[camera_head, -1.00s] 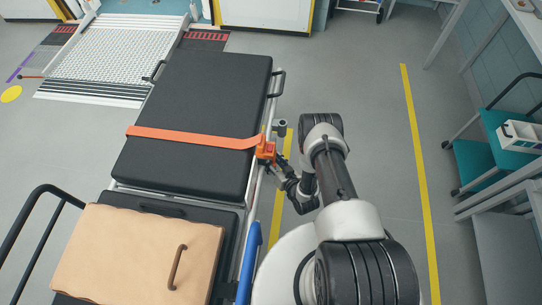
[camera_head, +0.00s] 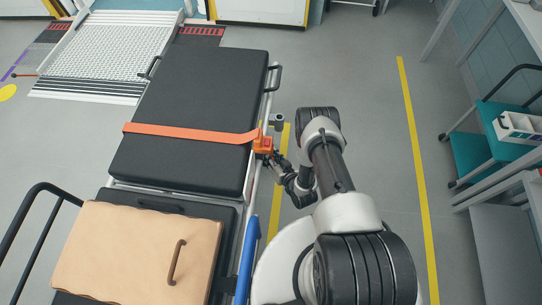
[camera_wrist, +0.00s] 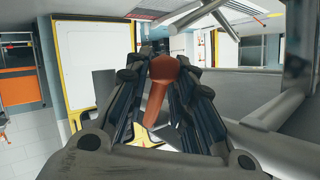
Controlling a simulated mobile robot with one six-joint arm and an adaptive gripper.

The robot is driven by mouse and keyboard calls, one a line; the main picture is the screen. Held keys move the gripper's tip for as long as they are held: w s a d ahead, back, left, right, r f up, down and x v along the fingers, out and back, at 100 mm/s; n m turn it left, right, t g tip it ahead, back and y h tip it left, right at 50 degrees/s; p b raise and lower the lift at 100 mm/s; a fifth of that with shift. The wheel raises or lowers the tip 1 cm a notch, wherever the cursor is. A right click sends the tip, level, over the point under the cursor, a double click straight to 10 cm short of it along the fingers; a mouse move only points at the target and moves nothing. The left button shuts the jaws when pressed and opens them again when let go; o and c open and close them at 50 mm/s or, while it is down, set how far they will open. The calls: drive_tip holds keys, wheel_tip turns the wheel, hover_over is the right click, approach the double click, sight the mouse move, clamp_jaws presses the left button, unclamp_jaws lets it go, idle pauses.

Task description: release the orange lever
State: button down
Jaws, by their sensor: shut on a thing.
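The orange lever (camera_wrist: 158,95) shows in the wrist view between the two dark fingers of my gripper (camera_wrist: 163,75), which are shut on it. In the head view my gripper (camera_head: 268,157) is at the orange buckle (camera_head: 263,144) on the right rail of the stretcher. The lever itself is too small there to tell apart from the buckle. An orange strap (camera_head: 190,132) runs from the buckle across the black mattress (camera_head: 195,90) to its left edge and lies flat.
A tan padded board with a handle (camera_head: 130,255) covers the near end of the stretcher (camera_head: 118,184). A blue bar (camera_head: 247,260) runs along its near right side. A white ramp (camera_head: 110,50) is at the far left. A teal chair (camera_head: 480,155) stands right, beyond clear floor.

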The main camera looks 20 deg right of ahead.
drive_tip(key=shift+s+a+r+m+g+p, duration=0.15)
drive_tip(key=shift+r+m+g+p, duration=0.15)
drive_tip(key=shift+r+g+p, duration=0.45)
drive_tip(key=shift+s+a+m+g+y+p, duration=0.1)
drive_tip(key=shift+s+m+g+y+p, duration=0.25)
drive_tip(key=shift+g+p, duration=0.4)
drive_tip(key=shift+s+a+r+m+g, duration=0.1)
drive_tip(key=shift+s+m+g, duration=0.15)
drive_tip(key=shift+g, duration=0.15)
drive_tip(key=c, duration=1.4)
unclamp_jaws()
drive_tip(key=shift+c, duration=0.2)
